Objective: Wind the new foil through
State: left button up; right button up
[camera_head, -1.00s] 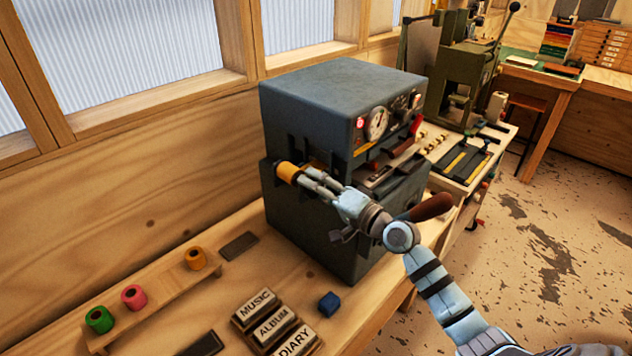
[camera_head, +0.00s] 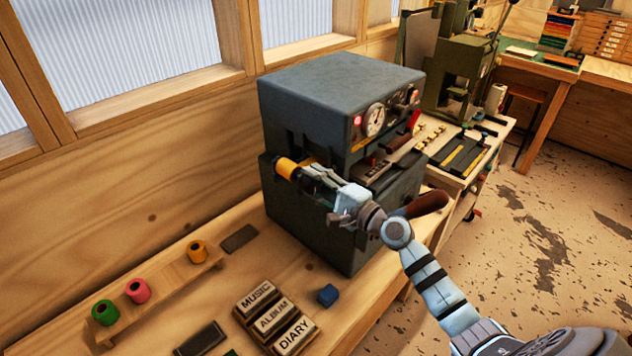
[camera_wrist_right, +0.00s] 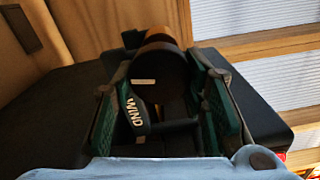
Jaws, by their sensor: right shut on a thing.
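The grey-blue foil machine (camera_head: 340,100) stands on the bench. A yellow-orange foil roll (camera_head: 287,168) sits at its left side. My right gripper (camera_head: 314,177) is at that side, just right of the roll. In the right wrist view, the green-padded fingers (camera_wrist_right: 165,85) stand on either side of a dark winding part (camera_wrist_right: 135,112) marked WIND and are shut on it. A dark round end (camera_wrist_right: 158,78) shows between them, with a brown-orange roll (camera_wrist_right: 158,44) behind. The exact finger contact is partly hidden. My left gripper is out of view.
A wooden rack (camera_head: 165,285) holds green, pink and orange rolls at the lower left. Stamp blocks marked MUSIC, ALBUM and DIARY (camera_head: 273,318) and a blue cube (camera_head: 327,295) lie on the bench (camera_head: 225,275). A green press (camera_head: 460,75) stands behind the machine.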

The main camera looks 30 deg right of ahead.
jog(key=shift+r, duration=0.1)
jog(key=o, duration=1.1)
jog(key=shift+c, duration=0.2)
jog(key=shift+o, duration=0.6)
jog(key=shift+w+a, duration=0.1)
